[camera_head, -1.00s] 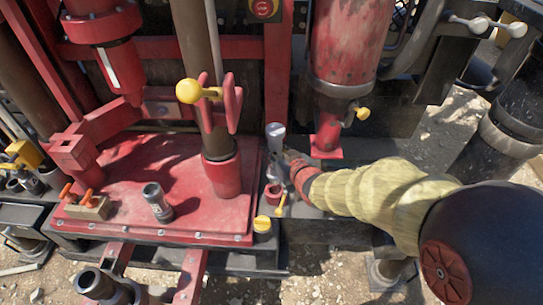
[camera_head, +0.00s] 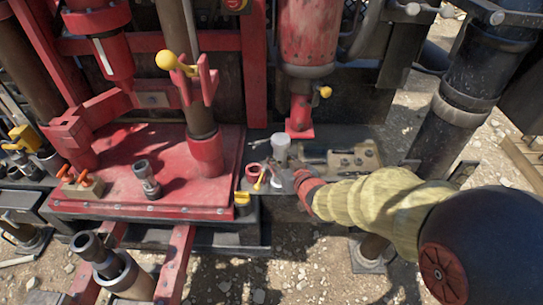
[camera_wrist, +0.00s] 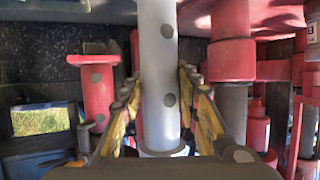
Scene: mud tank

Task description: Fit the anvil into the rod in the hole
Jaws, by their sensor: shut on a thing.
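A pale grey metal cylinder, which I take to be the anvil (camera_head: 281,148), stands upright at the right of the red deck. My gripper (camera_head: 292,178) is shut on it from the right. In the wrist view the anvil (camera_wrist: 160,75) runs upright between my two fingers (camera_wrist: 162,115); its lower end is partly hidden by the gripper. A short grey metal rod (camera_head: 146,178) stands on the red deck. A wider metal pipe (camera_head: 97,255) stands in a larger sleeve at the front left. I cannot tell for certain which is the rod in the hole.
A thick brown pipe with a yellow-knobbed red clamp (camera_head: 190,70) rises from the red deck (camera_head: 120,200). A small red cup (camera_head: 253,172) and yellow-handled parts sit near the anvil. A tool board (camera_head: 345,160) lies behind my gripper. A dark post (camera_head: 465,90) stands right.

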